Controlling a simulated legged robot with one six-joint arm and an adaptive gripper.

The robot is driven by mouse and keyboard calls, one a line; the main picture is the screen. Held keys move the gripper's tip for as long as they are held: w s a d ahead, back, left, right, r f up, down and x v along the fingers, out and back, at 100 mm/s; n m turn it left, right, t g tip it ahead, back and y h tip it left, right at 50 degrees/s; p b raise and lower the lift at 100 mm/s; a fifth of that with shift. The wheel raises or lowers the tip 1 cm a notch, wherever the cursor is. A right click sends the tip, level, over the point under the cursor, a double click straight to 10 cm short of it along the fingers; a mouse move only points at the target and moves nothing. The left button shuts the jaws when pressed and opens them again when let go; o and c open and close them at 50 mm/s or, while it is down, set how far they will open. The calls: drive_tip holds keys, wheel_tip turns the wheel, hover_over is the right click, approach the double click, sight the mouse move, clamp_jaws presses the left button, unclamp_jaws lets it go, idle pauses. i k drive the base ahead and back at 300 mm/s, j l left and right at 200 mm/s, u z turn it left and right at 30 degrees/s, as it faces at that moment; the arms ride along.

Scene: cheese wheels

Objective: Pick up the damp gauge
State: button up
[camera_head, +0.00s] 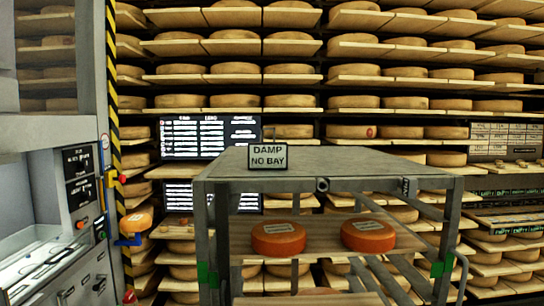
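I cannot make out for certain which thing is the damp gauge. A small sign (268,157) reading "DAMP NO BAY" stands on the front part of the grey cart's top (330,168). At the left, beside the striped post, a small orange-yellow item (137,221) with a pale label sits at a blue holder (128,240); it is too small to tell what it is. My gripper is not in view.
Two orange cheese wheels, left (278,238) and right (368,235), lie on the cart's lower shelf. A control cabinet (75,190) stands at the left by a black-yellow post (113,110). Cheese racks (240,47) and dark display screens (209,137) fill the back.

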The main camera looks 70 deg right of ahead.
sight(273, 155)
drive_tip(key=i+z, duration=0.15)
drive_tip(key=z, duration=0.35)
drive_tip(key=i+z, duration=0.15)
drive_tip(key=z, duration=0.3)
drive_tip(key=i+z, duration=0.15)
drive_tip(key=z, duration=0.35)
